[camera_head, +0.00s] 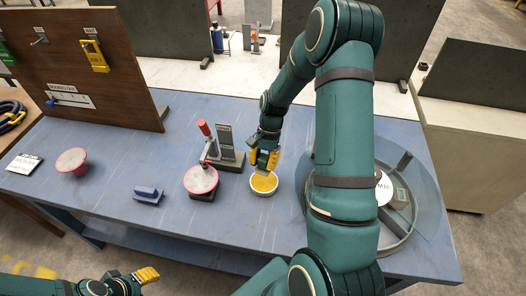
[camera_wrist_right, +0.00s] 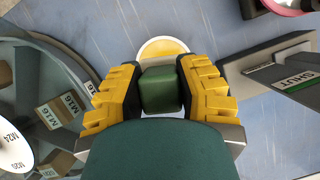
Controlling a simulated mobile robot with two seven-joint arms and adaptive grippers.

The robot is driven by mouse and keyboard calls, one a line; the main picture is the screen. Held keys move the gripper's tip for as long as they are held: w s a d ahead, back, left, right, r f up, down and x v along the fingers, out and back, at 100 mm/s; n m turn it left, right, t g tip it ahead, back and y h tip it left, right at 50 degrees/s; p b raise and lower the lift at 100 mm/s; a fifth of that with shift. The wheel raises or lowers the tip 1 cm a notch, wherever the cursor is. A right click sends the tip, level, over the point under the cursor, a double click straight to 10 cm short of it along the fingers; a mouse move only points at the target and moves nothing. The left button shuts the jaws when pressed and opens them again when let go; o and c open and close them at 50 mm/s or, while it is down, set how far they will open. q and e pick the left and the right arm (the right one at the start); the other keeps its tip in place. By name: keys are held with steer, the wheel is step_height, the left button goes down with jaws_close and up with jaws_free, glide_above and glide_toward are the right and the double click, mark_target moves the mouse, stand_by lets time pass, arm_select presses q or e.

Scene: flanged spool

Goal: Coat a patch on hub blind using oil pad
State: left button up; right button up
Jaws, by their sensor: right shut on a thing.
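My right gripper (camera_head: 265,160) is shut on a green block (camera_wrist_right: 160,89), which I take to be the oil pad. It is over a white round dish with a yellow inside (camera_head: 264,184); the dish also shows beyond the fingers in the wrist view (camera_wrist_right: 163,47). Whether the pad touches the dish is hidden. A spool with a pink-red rim and pale round top (camera_head: 200,179) sits on a dark block left of the dish, beside a red-handled clamp (camera_head: 205,130). I cannot tell which face is the hub blind. My left gripper (camera_head: 146,275) is low at the left, away from the table things.
Another pink-red flanged piece (camera_head: 72,160), a blue block (camera_head: 149,195) and a label card (camera_head: 25,164) are on the blue table. A large round clear tray with labelled parts (camera_wrist_right: 72,70) is right of the dish. A brown tool board (camera_head: 130,70) stands back left.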

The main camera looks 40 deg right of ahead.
steer(key=shift+f+b, duration=2.2)
steer(key=shift+f, duration=0.8)
steer(key=shift+f+b, duration=0.35)
steer(key=shift+f, duration=0.2)
steer(key=shift+r+p, duration=2.55)
steer(key=shift+r, duration=0.95)
